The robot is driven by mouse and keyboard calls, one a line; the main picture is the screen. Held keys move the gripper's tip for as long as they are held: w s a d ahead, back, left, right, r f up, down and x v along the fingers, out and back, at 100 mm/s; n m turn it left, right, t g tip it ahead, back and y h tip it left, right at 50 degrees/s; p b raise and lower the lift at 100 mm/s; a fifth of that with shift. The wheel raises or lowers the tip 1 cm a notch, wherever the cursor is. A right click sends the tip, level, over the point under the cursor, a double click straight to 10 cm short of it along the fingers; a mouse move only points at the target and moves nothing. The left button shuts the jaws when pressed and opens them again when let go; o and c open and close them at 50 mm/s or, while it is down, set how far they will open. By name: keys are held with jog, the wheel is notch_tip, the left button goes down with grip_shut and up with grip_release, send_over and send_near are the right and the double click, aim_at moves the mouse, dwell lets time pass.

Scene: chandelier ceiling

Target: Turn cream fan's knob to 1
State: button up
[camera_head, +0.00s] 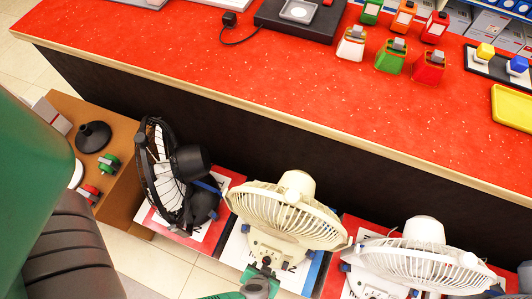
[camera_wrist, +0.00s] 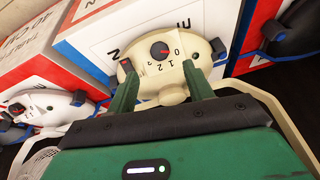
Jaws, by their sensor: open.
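The cream fan (camera_head: 285,215) stands in the middle of the row of fans in the head view, with its base and dial facing my gripper (camera_head: 262,275). In the wrist view the cream base (camera_wrist: 140,68) carries a round dark knob (camera_wrist: 160,50) with a red mark, and digits printed around it. I cannot read the knob's exact setting. My gripper (camera_wrist: 157,72) is open and empty. Its two green fingers lie apart, one to each side of the dial, with the knob just beyond the gap between them. I cannot tell the depth gap.
A black fan (camera_head: 165,175) stands left of the cream fan and a white fan (camera_head: 420,260) stands right, close by. The red counter (camera_head: 200,55) rises behind them. A brown box (camera_head: 122,205) with several small items is at the left.

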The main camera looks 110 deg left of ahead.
aim_at(266, 262)
jog(key=b+x, duration=0.3)
jog(key=x, duration=0.4)
jog(key=shift+a+f+b, duration=0.15)
jog(key=shift+f+b, duration=0.15)
jog(key=shift+b, duration=0.05)
jog(key=shift+c, duration=0.2)
jog(key=c, duration=0.9)
